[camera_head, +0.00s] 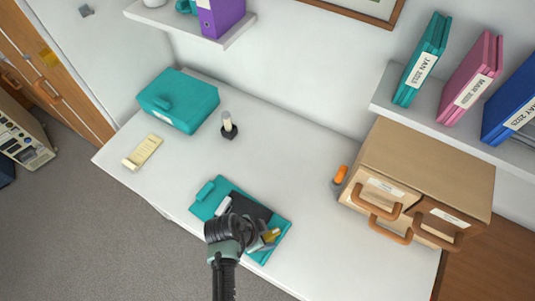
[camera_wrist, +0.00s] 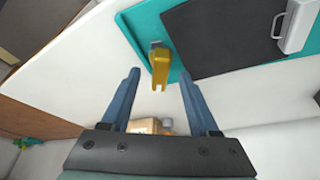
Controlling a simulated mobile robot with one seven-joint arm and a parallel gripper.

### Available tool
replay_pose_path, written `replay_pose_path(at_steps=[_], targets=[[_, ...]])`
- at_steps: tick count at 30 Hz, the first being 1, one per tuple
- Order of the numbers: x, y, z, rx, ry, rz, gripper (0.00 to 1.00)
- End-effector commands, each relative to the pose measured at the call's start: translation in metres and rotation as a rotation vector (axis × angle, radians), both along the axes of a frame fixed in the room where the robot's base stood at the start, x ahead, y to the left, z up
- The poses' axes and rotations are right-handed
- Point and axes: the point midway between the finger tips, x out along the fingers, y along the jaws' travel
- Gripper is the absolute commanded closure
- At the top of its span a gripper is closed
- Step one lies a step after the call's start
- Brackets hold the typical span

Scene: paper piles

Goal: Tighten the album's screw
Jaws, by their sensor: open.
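The teal album (camera_head: 205,207) lies on the white table in the head view, with a dark panel (camera_head: 250,207) and a white handle-like piece (camera_head: 223,206) on it. In the wrist view, the album (camera_wrist: 145,28) shows with the dark panel (camera_wrist: 215,40) and white piece (camera_wrist: 297,25). A yellow forked piece with a grey end, apparently the screw (camera_wrist: 160,68), stands at the album's edge. My gripper (camera_wrist: 158,74) is open, with the yellow piece in line between its fingertips and apart from both. In the head view, my gripper (camera_head: 264,238) is over the album's near right part, partly hiding it.
A teal box (camera_head: 180,100), a cream block (camera_head: 143,152) and a small black holder (camera_head: 229,131) stand left and behind. A brown drawer box (camera_head: 425,165) with handles stands right, an orange item (camera_head: 341,175) beside it. The table between is clear.

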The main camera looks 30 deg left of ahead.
Motion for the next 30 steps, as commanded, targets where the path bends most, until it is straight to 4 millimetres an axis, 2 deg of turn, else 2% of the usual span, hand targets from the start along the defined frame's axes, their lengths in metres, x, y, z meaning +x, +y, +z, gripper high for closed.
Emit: replay_pose_path(at_steps=[6, 18, 28, 30], targets=[[0.007, -0.004, -0.019, 0.000, 0.000, 0.001, 0.39], [0.008, -0.005, -0.023, 0.000, 0.000, 0.000, 0.39], [0.008, -0.005, -0.023, 0.000, 0.000, 0.001, 0.98], [0.008, -0.005, -0.023, 0.000, 0.000, 0.001, 1.00]])
